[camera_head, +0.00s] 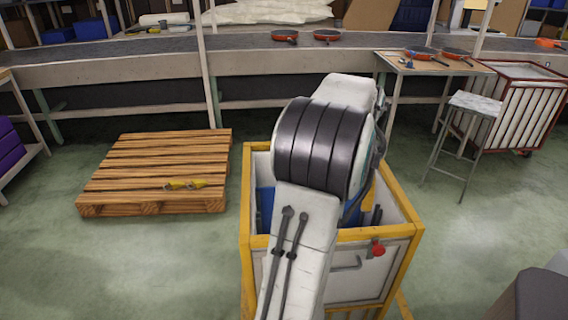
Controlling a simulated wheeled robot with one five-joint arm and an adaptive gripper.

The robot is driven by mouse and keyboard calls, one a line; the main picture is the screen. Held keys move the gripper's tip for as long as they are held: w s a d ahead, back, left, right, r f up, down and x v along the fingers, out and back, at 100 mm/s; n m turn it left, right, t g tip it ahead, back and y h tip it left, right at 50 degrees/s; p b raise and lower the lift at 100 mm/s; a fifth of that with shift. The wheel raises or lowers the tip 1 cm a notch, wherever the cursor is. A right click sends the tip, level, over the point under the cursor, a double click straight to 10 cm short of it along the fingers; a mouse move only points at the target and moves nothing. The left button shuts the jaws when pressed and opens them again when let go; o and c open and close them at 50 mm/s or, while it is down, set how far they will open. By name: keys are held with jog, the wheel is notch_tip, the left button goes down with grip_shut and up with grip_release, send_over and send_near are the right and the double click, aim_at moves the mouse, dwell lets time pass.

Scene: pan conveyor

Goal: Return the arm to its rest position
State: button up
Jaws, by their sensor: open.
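My arm rises from the bottom centre of the head view, white with broad dark bands at a thick joint. It bends away at the top. My gripper cannot be made out; the arm hides what lies behind it. The arm stands in front of and over an open yellow-framed box (248,215) with white walls. Blue and dark items show inside the box on both sides of the arm, partly hidden.
A wooden pallet (150,165) with yellow items lies left. A conveyor (150,55) with orange pans (285,36) runs across the back. A small table (395,62) with pans, a stool (475,103) and a red-framed cart (520,105) stand right. Floor is clear at lower left.

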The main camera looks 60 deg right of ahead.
dwell(0.4)
jog(key=a+f+n, duration=0.5)
jog(key=a+n, duration=0.2)
jog(key=n, duration=0.5)
jog(key=w+a+r+n+t+p, duration=0.1)
jog(key=w+a+r+n, duration=0.3)
jog(key=a, duration=0.6)
jog(key=w+a+r+n+t+p, duration=0.1)
jog(key=w+a+r+n+p, duration=0.2)
jog(key=a+n, duration=0.4)
jog(key=w+a+r+n+t+p, duration=0.1)
jog(key=w+a+r+n+p, duration=0.2)
jog(key=a, duration=1.1)
jog(key=w+r+n, duration=0.1)
jog(key=w+n, duration=0.1)
jog(key=shift+r+n, duration=0.3)
jog(key=shift+n, duration=0.1)
jog(key=shift+w+d, duration=0.1)
jog(key=shift+d, duration=0.1)
